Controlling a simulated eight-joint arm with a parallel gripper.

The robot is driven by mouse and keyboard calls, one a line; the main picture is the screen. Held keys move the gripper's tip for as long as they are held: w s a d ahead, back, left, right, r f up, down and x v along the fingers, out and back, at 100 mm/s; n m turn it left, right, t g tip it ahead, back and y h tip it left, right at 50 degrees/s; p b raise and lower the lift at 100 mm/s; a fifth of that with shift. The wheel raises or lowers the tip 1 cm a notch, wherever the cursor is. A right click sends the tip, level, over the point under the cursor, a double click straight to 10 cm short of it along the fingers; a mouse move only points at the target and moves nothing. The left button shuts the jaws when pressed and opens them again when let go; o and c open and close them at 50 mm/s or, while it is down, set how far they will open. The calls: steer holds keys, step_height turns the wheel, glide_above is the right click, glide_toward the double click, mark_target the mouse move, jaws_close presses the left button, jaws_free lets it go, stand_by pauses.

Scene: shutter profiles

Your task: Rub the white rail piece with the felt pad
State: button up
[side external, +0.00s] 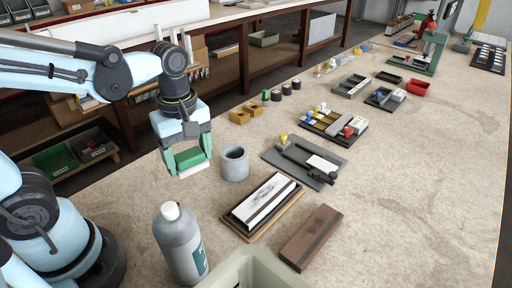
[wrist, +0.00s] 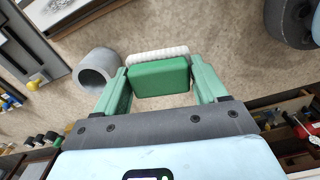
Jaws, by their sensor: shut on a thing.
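The white rail piece (side external: 264,199) lies on a wooden board (side external: 236,232) near the front of the bench, with dark smudges on its upper face. A black strip runs along it. My gripper (side external: 188,162) is shut on the felt pad, a green block with a white underside (side external: 194,172). It holds the pad above the bench, up and to the left of the rail piece and apart from it. In the wrist view the pad (wrist: 160,77) sits between the two green fingers of my gripper (wrist: 160,85), with its white ribbed edge showing.
A grey cup (side external: 234,163) stands right of the pad, close to it. A grey bottle (side external: 180,243), a dark brown block (side external: 311,236) and a pale bin (side external: 262,270) are near the front. A grey fixture plate (side external: 283,163) lies behind the rail piece.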

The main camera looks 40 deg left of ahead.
steer(key=w+d+r+m, duration=0.2)
steer(key=w+d+m, duration=0.3)
steer(key=w+m, duration=0.3)
steer(key=m, duration=0.8)
glide_toward(281, 179)
steer(key=shift+s+f, duration=0.2)
steer(key=shift+f, duration=2.9)
steer(key=shift+s+f, duration=0.2)
steer(key=shift+s, duration=0.05)
steer(key=shift+c, duration=0.4)
steer(key=shift+s, duration=5.8)
steer(key=shift+w+f, duration=0.1)
steer(key=shift+w, duration=6.05)
step_height(281, 179, up, 8)
